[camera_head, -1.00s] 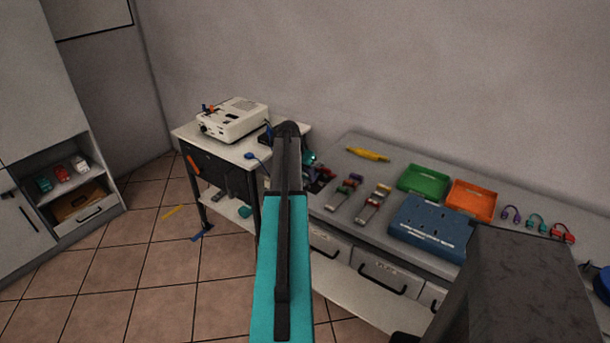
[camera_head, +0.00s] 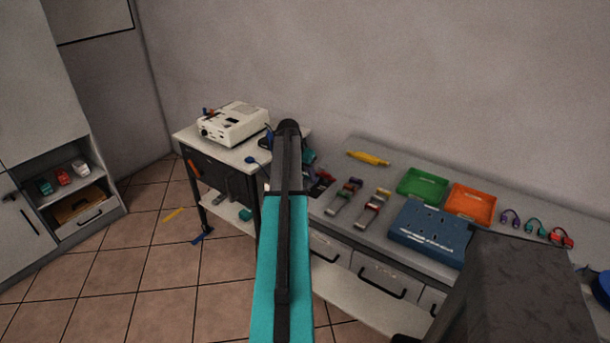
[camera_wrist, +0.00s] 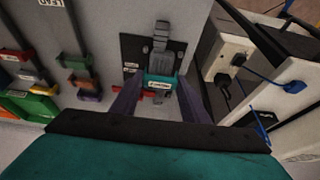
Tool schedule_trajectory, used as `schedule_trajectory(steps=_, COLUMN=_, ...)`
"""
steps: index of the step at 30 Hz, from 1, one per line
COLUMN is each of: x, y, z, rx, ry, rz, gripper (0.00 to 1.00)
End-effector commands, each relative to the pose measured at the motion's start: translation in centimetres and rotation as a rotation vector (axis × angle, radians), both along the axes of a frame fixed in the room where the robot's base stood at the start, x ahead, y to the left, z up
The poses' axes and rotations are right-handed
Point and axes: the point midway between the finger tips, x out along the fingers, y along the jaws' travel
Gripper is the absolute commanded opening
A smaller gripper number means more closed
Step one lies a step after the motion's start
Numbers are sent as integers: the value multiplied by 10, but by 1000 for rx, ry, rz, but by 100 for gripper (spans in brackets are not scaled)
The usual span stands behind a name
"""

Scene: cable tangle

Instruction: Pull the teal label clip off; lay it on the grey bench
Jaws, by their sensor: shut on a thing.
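The teal label clip (camera_wrist: 159,82), with a small white label, shows in the wrist view between the two purple-grey fingers of my gripper (camera_wrist: 158,90). The gripper is shut on it. A grey ribbed piece (camera_wrist: 161,42) lies just beyond the clip; I cannot tell whether the clip still touches it. A black panel (camera_wrist: 133,52) is under or behind them. In the head view, my forearm hides most of the gripper and clip. The grey bench (camera_head: 338,162) stands along the wall to the right of the arm.
The bench holds a green tray (camera_head: 423,183), an orange tray (camera_head: 470,203), a blue box (camera_head: 430,234), a yellow object (camera_head: 368,157) and several coloured connectors. A white device (camera_head: 233,124) stands on a cart to the left. Bare bench shows near the back left.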

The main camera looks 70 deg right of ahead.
Motion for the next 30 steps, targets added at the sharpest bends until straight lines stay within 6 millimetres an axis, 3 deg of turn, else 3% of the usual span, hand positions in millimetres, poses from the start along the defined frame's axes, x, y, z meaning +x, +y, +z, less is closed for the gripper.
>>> schedule_trajectory(steps=18, x=0, y=0, z=21, rx=0, ry=0, rz=0, gripper=18)
schedule_trajectory(steps=30, x=0, y=0, z=22, rx=0, ry=0, rz=0, gripper=18)
